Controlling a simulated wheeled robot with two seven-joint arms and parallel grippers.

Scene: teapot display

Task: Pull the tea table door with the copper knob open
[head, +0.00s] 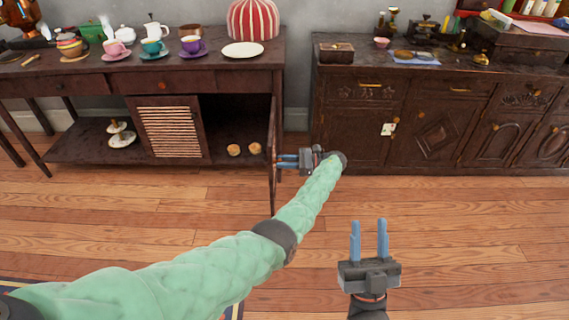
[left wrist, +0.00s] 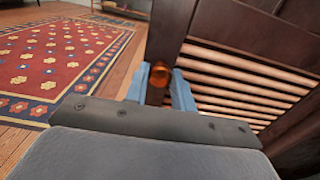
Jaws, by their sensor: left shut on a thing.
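The dark tea table (head: 215,75) stands at the left in the head view. One of its doors (head: 272,140) stands swung out, seen nearly edge-on, and the compartment beside it is exposed. In the left wrist view the slatted door (left wrist: 245,85) has a copper knob (left wrist: 160,75) on its frame. My left gripper (head: 284,162) is at this door, its blue fingers closed around the knob; its fingers also show in the left wrist view (left wrist: 158,92). The knob is hidden in the head view. My right gripper (head: 369,240) is open and empty above the floor.
Another slatted panel (head: 174,132) stands left of the exposed compartment, where round brown items (head: 234,150) lie. Cups, a plate (head: 243,50) and a striped cosy (head: 252,20) stand on top. A carved cabinet (head: 437,125) stands right, across a gap. The wooden floor (head: 480,235) ahead is clear.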

